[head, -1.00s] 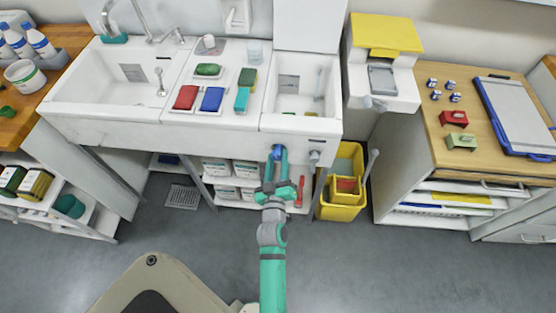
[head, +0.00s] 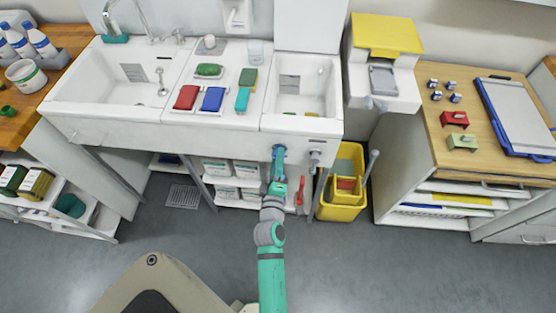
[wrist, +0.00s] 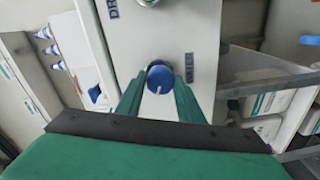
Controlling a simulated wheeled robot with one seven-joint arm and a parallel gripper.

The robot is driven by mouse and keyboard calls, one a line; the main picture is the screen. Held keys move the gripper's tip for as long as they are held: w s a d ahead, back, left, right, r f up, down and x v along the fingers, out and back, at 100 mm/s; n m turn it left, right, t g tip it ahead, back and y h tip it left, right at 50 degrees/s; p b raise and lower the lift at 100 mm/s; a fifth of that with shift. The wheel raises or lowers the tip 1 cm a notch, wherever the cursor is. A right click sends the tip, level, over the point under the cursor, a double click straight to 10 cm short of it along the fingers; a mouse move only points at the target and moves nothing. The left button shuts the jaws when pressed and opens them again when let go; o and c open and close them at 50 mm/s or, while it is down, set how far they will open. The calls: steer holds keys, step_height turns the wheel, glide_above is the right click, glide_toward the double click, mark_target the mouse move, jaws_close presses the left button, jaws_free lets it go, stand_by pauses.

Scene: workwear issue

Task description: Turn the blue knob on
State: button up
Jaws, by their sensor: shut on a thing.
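The blue knob (wrist: 160,78) sits on the white front panel (wrist: 178,30) of the small right-hand basin, beside a label that reads "WATER". A pale mark on its face points to the bottom of the wrist view. My gripper (wrist: 158,88) is shut on the knob, with one green finger on each side of it. In the head view my gripper (head: 278,165) reaches up to the panel and looks edge-on. It covers most of the knob there.
A grey knob (head: 315,156) is on the same panel, close to the right of my gripper. A yellow bucket (head: 341,205) stands on the floor to the right. The small basin (head: 304,115) is above. Open floor lies below the arm.

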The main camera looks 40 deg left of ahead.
steer(key=shift+n, duration=0.3)
steer(key=shift+s, duration=0.1)
steer(key=o, duration=1.1)
steer(key=shift+c, duration=0.2)
steer(key=v, duration=1)
steer(key=shift+s+d, duration=0.25)
steer(key=shift+s, duration=0.05)
steer(key=shift+f, duration=0.1)
